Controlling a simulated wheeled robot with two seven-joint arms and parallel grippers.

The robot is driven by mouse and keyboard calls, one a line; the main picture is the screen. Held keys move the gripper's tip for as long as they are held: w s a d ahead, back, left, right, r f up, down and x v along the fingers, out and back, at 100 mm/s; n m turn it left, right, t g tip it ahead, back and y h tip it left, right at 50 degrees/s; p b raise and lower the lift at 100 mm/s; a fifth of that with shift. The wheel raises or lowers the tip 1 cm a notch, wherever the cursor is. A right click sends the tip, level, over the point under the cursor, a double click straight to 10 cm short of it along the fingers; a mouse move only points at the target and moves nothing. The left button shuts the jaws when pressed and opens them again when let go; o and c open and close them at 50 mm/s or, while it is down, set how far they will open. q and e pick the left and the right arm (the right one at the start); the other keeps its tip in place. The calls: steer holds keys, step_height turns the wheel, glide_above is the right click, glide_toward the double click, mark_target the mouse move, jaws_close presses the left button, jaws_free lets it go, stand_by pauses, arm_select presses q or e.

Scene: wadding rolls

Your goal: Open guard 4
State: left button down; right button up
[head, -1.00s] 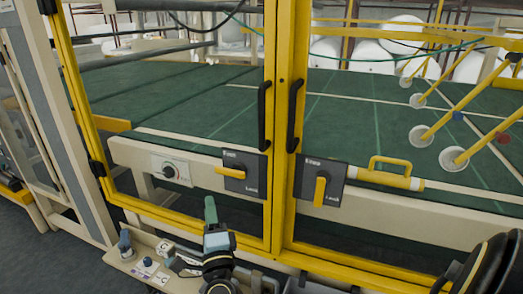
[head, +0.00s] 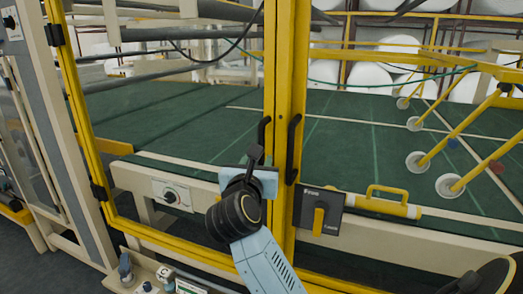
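Two yellow-framed guard doors meet at a yellow post; I cannot read which is guard 4. The left door (head: 77,110) and right door (head: 298,80) look shut. Each has a black handle, left (head: 264,130) and right (head: 293,150).
A beige beam with a rotary switch (head: 170,196) runs behind the left door. A yellow handled bar (head: 388,203) is beyond the right door. A control panel (head: 150,280) stands low at the left. Green conveyor bed (head: 340,125) and white rolls lie behind.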

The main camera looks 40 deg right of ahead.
steer(key=x, duration=0.5)
steer(key=shift+w+d, duration=0.25)
steer(key=shift+d, duration=0.05)
jaws_close()
steer(key=shift+a, duration=0.1)
